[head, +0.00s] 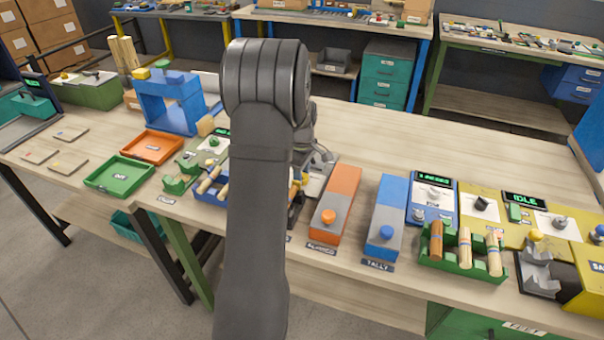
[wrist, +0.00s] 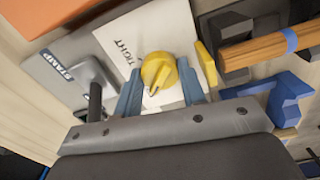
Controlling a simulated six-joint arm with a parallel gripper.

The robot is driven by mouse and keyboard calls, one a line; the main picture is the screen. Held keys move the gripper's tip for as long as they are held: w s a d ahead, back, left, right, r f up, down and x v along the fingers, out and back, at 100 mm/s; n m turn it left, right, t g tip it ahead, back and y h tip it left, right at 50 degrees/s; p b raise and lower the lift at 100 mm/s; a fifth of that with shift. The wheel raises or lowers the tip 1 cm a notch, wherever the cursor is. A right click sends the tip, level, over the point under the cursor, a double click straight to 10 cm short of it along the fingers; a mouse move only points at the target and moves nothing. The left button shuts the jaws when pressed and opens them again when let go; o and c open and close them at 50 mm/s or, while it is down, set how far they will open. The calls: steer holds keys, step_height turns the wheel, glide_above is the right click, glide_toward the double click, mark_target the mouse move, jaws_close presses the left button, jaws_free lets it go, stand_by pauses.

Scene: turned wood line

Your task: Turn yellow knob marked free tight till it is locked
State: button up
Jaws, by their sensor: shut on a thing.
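The yellow knob (wrist: 158,70) sits on a white plate (wrist: 178,32) in the wrist view. The word TIGHT (wrist: 130,62) is printed on the plate, left of the knob. A small pale and dark mark shows at the knob's lower edge. My gripper (wrist: 160,92) has its two blue-grey fingers on either side of the knob and is shut on it. No word FREE can be read; part of the plate is hidden by the knob and fingers. In the head view my arm hides the gripper and most of this spot.
A grey STAMP panel (wrist: 62,68) with a dark lever stands close left of the fingers. A yellow block (wrist: 206,63) and an orange rod with a blue band (wrist: 262,47) lie close right. An orange button box (head: 337,195) and blue TALLY box (head: 385,210) stand right of my arm.

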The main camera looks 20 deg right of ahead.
steer(key=shift+m, duration=0.4)
steer(key=m, duration=1.2)
steer(key=shift+r+m, duration=0.1)
steer(key=shift+m, duration=2.3)
steer(key=o, duration=1)
step_height(320, 180, up, 17)
steer(key=shift+r, duration=0.2)
